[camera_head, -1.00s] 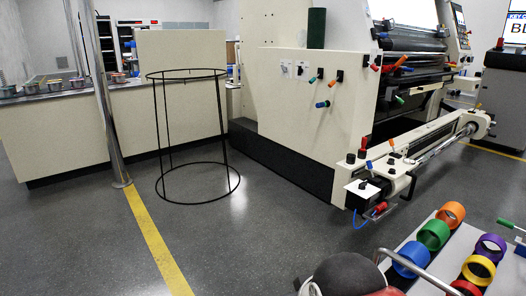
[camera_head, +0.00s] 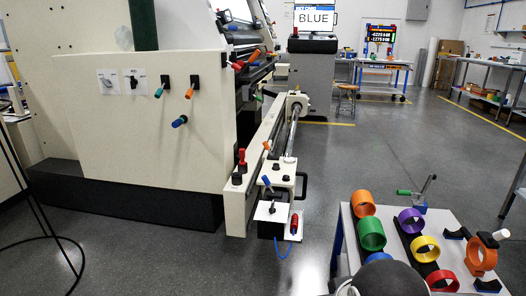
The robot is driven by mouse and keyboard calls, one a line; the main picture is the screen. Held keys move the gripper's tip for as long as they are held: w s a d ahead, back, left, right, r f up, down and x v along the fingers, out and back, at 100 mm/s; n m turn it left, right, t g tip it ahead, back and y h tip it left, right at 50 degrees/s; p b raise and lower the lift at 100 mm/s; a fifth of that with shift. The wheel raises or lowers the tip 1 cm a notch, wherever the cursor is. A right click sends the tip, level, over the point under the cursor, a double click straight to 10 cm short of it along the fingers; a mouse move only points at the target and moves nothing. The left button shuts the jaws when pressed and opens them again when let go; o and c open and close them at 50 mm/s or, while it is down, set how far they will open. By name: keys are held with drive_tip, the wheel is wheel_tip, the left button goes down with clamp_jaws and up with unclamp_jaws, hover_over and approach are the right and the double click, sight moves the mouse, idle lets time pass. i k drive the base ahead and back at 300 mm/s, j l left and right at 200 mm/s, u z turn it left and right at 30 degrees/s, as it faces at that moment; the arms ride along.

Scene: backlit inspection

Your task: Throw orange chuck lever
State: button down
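A small orange-handled lever (camera_head: 266,145) stands on the low cream unit beside the steel shaft at the front of the large machine. A larger orange lever (camera_head: 253,56) sticks out higher up, by the machine's rollers. A third orange handle (camera_head: 190,91) hangs on the cream side panel. No label shows which one is the chuck lever. My gripper is not in view.
A light table (camera_head: 347,215) with several coloured rings stands close at the lower right. A black wire stand (camera_head: 35,210) is at the left edge. Grey floor (camera_head: 180,262) is open in front of the machine. A screen reading BLUE (camera_head: 314,18) is behind.

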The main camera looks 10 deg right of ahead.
sight(265, 146)
drive_tip(key=i+j+z, duration=0.3)
drive_tip(key=i+j, duration=0.25)
drive_tip(key=i+j+z, duration=0.2)
drive_tip(key=i+j, duration=0.15)
drive_tip(key=i+j+z, duration=0.3)
drive_tip(key=i+j, duration=0.2)
drive_tip(key=j, duration=0.25)
drive_tip(key=i+j+z, duration=0.15)
drive_tip(key=j, duration=0.3)
drive_tip(key=i+j+z, duration=0.15)
drive_tip(key=j, duration=0.3)
drive_tip(key=i+j, duration=0.25)
drive_tip(key=j, duration=0.2)
